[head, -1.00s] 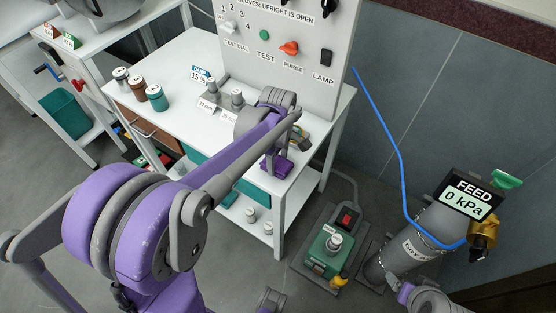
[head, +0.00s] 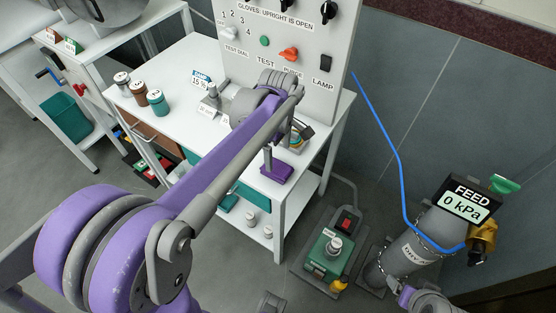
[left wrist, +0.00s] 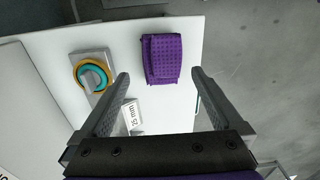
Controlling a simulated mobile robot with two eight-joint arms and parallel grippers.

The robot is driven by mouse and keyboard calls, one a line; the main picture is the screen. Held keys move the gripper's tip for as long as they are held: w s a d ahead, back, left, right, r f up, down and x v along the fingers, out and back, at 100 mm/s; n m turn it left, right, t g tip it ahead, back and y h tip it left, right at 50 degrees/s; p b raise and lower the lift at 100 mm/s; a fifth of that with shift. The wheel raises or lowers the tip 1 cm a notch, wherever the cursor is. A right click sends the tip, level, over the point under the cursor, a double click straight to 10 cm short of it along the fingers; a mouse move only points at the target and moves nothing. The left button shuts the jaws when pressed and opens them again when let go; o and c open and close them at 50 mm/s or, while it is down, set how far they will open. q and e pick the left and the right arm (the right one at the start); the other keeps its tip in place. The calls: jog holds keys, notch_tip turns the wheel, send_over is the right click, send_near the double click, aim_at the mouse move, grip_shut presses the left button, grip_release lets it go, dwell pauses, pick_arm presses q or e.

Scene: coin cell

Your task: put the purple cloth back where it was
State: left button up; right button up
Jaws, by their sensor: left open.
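The purple cloth (head: 277,171) lies folded on the white bench top near its front right corner. In the left wrist view the cloth (left wrist: 162,58) lies flat, with a folded flap along its left side. My left gripper (head: 284,152) is above the bench beside the cloth. In the left wrist view the open, empty fingers (left wrist: 160,76) are spread wide, with the cloth just beyond and between their tips, apart from both. My right gripper does not show clearly.
A grey block with orange and teal rings (left wrist: 92,74) stands left of the cloth, near a "25 mm" label (left wrist: 132,115). The panel (head: 285,55) rises behind. Several jars (head: 140,97) stand at the left. The bench edge is close to the cloth.

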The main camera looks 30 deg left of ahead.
aim_at(278, 166)
pick_arm(q)
notch_tip(278, 166, up, 5)
jog(key=s+d+f+m+t, duration=0.2)
jog(key=s+d+f+m, duration=0.1)
jog(key=s+m, duration=0.5)
jog(key=s+d+f+m+t, duration=0.3)
jog(key=s+f+m, duration=0.2)
jog(key=s+m, duration=0.3)
jog(key=shift+s+f+m, duration=0.15)
jog(key=shift+s+m, duration=0.1)
jog(key=shift+m, duration=0.45)
